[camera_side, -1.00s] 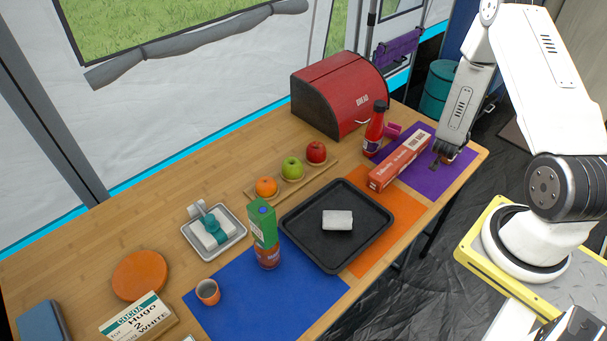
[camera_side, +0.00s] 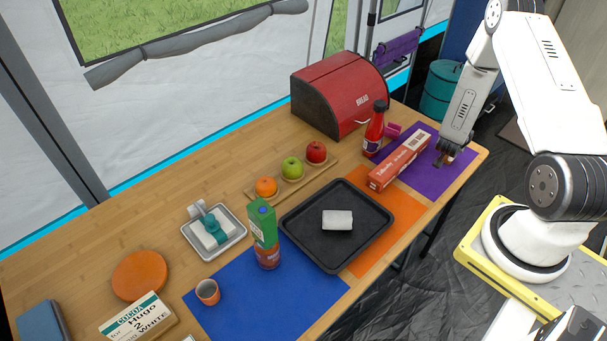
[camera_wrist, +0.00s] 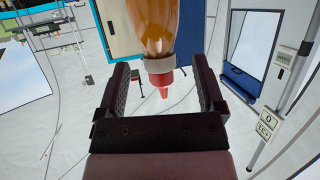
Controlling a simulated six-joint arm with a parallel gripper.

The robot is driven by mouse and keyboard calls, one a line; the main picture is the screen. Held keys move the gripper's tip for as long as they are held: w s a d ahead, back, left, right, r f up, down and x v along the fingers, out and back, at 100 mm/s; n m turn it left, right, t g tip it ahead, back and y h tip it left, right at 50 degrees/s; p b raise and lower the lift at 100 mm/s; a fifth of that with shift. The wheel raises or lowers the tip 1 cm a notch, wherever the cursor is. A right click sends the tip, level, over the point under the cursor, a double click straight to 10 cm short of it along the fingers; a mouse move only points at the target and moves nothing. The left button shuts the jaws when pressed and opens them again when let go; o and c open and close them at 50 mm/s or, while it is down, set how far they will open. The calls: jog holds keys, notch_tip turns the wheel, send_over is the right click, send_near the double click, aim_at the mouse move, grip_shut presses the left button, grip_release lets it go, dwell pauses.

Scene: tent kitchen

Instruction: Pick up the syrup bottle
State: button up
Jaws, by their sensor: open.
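In the wrist view an amber bottle (camera_wrist: 172,28), which I take for the syrup bottle, hangs down from the top edge with a pale collar and a red nozzle pointing down the picture. Its nozzle tip lies between the two dark fingers of my gripper (camera_wrist: 164,82), which are apart, with gaps on both sides. The bottle's far end is cut off by the frame. In the side view my gripper (camera_side: 446,155) is low over the right end of the purple mat (camera_side: 426,181). Only a small reddish patch shows beside the fingers there; the bottle is mostly hidden.
A long red-orange box (camera_side: 399,164) lies left of my gripper. A red bottle with a black cap (camera_side: 374,135) stands behind it, near the red bread bin (camera_side: 335,92). A black tray (camera_side: 300,238) holds a white block. The table's right edge is close.

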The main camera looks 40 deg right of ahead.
jog(key=shift+x, duration=2.3)
jog(key=shift+r, duration=0.1)
jog(key=shift+c, duration=0.2)
grip_shut()
